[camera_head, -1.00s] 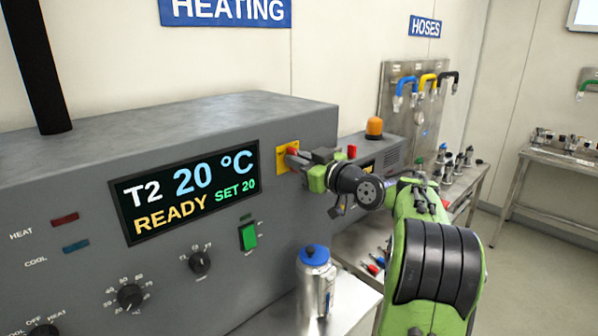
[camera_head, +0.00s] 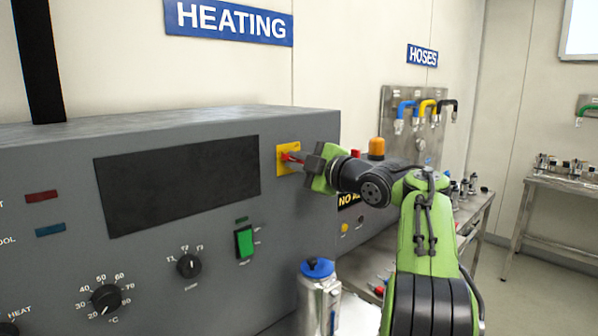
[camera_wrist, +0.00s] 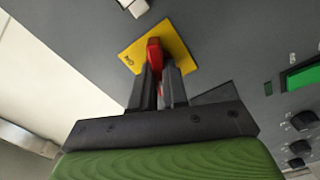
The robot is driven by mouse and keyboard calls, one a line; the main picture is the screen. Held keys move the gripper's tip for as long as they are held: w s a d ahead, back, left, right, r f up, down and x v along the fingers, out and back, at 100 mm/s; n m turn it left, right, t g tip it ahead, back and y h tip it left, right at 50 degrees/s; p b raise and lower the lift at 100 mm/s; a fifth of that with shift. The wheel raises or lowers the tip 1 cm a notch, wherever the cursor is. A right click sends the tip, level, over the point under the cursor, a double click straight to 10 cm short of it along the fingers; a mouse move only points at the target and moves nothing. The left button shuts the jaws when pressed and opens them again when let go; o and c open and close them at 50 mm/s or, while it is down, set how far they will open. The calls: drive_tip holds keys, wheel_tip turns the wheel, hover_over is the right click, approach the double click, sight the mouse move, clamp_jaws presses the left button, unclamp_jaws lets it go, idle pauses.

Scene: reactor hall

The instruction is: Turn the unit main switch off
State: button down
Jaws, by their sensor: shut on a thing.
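The unit main switch is a red handle (camera_wrist: 154,55) on a yellow plate (camera_head: 287,158), at the upper right of the grey heating unit's front. My gripper (camera_head: 298,160) is at the switch, with its fingers on the red handle. In the wrist view my gripper (camera_wrist: 161,82) is shut on the handle, one dark finger on each side; the yellow plate (camera_wrist: 178,50) shows around it. The unit's display (camera_head: 178,185) is dark and blank. The fingers hide part of the handle.
A green rocker switch (camera_head: 244,242) and black knobs (camera_head: 106,298) are on the same front. A metal flask with a blue lid (camera_head: 318,268) stands below my arm. An orange beacon (camera_head: 376,148) is behind the arm. Open floor lies at the right.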

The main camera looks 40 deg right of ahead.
drive_tip(key=n+b, duration=0.1)
drive_tip(key=n, duration=0.3)
drive_tip(key=shift+f+n+b, duration=0.2)
drive_tip(key=shift+n+b, duration=0.2)
idle(0.4)
drive_tip(key=c, duration=1.1)
unclamp_jaws()
drive_tip(key=shift+c, duration=0.2)
drive_tip(key=s+d+b, duration=0.2)
drive_tip(key=s, duration=1.3)
drive_tip(key=shift+s, duration=0.3)
